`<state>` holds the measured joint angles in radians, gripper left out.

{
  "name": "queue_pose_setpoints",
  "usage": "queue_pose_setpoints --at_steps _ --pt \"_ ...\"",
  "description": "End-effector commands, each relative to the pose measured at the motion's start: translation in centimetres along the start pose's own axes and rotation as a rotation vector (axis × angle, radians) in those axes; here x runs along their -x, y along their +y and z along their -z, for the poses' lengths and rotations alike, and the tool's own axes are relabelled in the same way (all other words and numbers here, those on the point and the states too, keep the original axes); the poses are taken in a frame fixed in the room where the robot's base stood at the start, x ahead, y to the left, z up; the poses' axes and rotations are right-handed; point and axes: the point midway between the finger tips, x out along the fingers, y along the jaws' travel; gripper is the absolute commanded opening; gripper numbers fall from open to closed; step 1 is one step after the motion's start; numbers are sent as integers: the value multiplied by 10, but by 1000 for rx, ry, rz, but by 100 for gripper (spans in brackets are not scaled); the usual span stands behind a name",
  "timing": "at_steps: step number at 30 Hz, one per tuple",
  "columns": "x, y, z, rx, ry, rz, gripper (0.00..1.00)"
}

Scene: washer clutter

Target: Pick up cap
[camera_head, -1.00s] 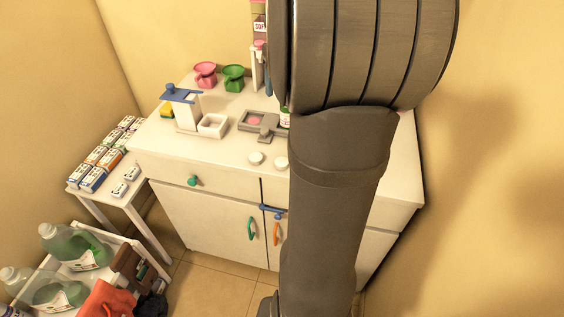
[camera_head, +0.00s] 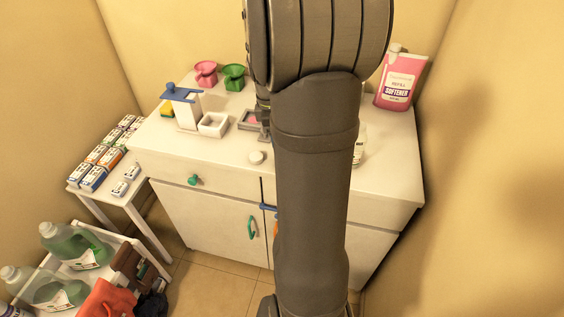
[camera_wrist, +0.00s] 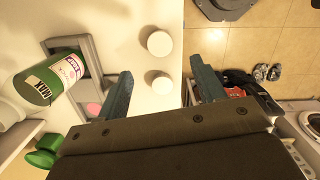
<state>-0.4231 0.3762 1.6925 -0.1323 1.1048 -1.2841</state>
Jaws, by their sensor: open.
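Two round white caps lie on the white cabinet top in the wrist view: one cap (camera_wrist: 159,43) farther out, and a second cap (camera_wrist: 162,85) nearer to me. In the head view one cap (camera_head: 255,157) shows near the cabinet's front edge; the other is hidden behind my arm. My gripper (camera_wrist: 161,68) is open and empty. In the wrist view its two fingers lie left and right of the nearer cap, apart from it. I cannot tell the height of the fingertips above the top. My arm hides most of the gripper in the head view.
A pink softener pouch (camera_head: 401,78) stands at the back right. A white dispenser with a blue top (camera_head: 184,105) is at the left. The cabinet's front edge is close.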

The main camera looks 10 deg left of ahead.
Motion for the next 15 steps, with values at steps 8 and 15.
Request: queue_pose_setpoints --at_steps 8,15 --pt "-34 0 0 -1 1 0 63" --pt "-61 0 1 -1 0 3 63"
